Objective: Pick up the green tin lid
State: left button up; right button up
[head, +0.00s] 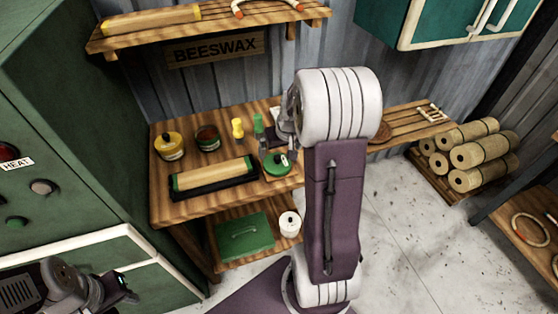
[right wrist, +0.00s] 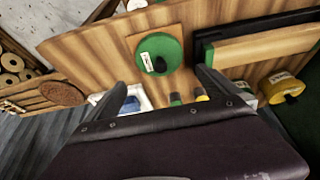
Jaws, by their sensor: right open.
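The green tin lid (head: 277,166), a round disc with a black knob and a white label, lies on a small wooden square on the bench. It also shows in the right wrist view (right wrist: 171,46), beyond the fingertips. My right gripper (head: 288,147) is over the bench close to the lid, partly hidden by my arm. In the right wrist view its two fingers (right wrist: 166,80) are apart with nothing between them. My left gripper (head: 116,288) is at the bottom left, far from the lid; its jaws are unclear.
A yellow tin (head: 168,147), an open green tin (head: 208,138), a yellow bottle (head: 237,128) and a green bottle (head: 258,126) stand behind a long wooden block in a black tray (head: 208,195). A green box (head: 243,238) and white roll (head: 289,224) sit below.

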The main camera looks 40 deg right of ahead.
aim_at(278, 157)
jog(key=shift+w+a+f, duration=0.1)
jog(key=shift+w+f, duration=0.05)
jog(key=shift+f, duration=0.45)
jog(key=shift+w+a+f, duration=0.1)
jog(key=shift+w+f, duration=0.05)
jog(key=shift+f, duration=0.4)
jog(key=shift+w+d+f, duration=0.2)
jog(key=shift+w+f, duration=0.15)
jog(key=shift+f, duration=0.05)
jog(key=x, duration=0.5)
jog(key=shift+d, duration=0.15)
jog(key=c, duration=1.1)
